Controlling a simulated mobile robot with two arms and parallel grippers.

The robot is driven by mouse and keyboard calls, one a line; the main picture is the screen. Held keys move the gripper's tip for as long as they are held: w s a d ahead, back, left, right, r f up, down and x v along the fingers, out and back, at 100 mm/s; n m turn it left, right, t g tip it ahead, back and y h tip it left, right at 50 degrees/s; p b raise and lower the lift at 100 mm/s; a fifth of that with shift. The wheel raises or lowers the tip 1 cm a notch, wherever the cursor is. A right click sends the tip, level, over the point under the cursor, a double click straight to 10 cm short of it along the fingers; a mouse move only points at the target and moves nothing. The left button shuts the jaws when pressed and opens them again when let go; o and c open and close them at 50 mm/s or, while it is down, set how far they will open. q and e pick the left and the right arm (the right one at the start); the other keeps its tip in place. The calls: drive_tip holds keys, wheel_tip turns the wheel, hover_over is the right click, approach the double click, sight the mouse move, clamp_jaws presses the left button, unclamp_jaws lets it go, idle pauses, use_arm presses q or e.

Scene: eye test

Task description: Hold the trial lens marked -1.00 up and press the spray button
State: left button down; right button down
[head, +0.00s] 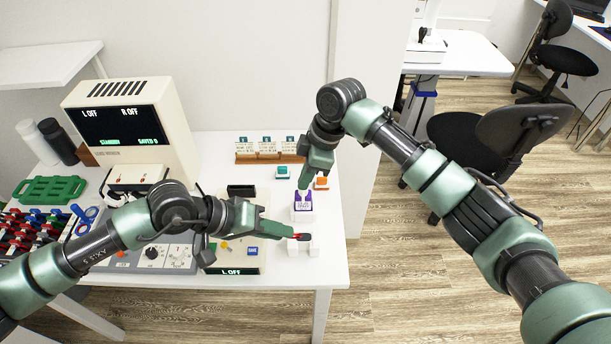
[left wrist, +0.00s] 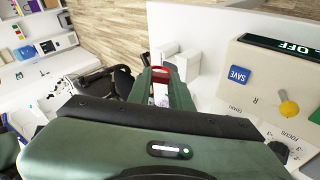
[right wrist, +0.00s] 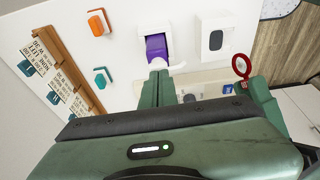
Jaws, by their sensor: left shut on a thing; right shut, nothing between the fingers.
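My left gripper (head: 290,235) is shut on a red-rimmed trial lens (right wrist: 241,66), held up by its edge beside a white block with a dark oval (right wrist: 215,40). The lens's red rim also shows at the fingertips in the left wrist view (left wrist: 161,72). Its marking cannot be read. A purple block with a pale label (head: 303,200) stands on a white base at the table's right side; a small white spout shows on it in the right wrist view. My right gripper (head: 303,187) is shut and empty, its tips at the purple block; I cannot tell whether they touch.
Small teal (head: 282,172) and orange (head: 321,183) blocks lie behind the purple block, near a wooden card rack (head: 268,158). The grey control panel (head: 180,257) and a rack of red and black lenses (head: 30,230) fill the left. A monitor (head: 120,125) stands behind.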

drive_tip(key=shift+s+f, duration=0.15)
drive_tip(key=shift+f, duration=0.25)
drive_tip(key=r, duration=0.5)
drive_tip(key=shift+w+r, duration=0.15)
drive_tip(key=shift+w, duration=0.1)
drive_tip(key=v, duration=0.9)
drive_tip(key=shift+r, duration=0.25)
drive_tip(key=shift+d, duration=0.1)
drive_tip(key=v, duration=1.2)
drive_tip(key=shift+w, duration=0.1)
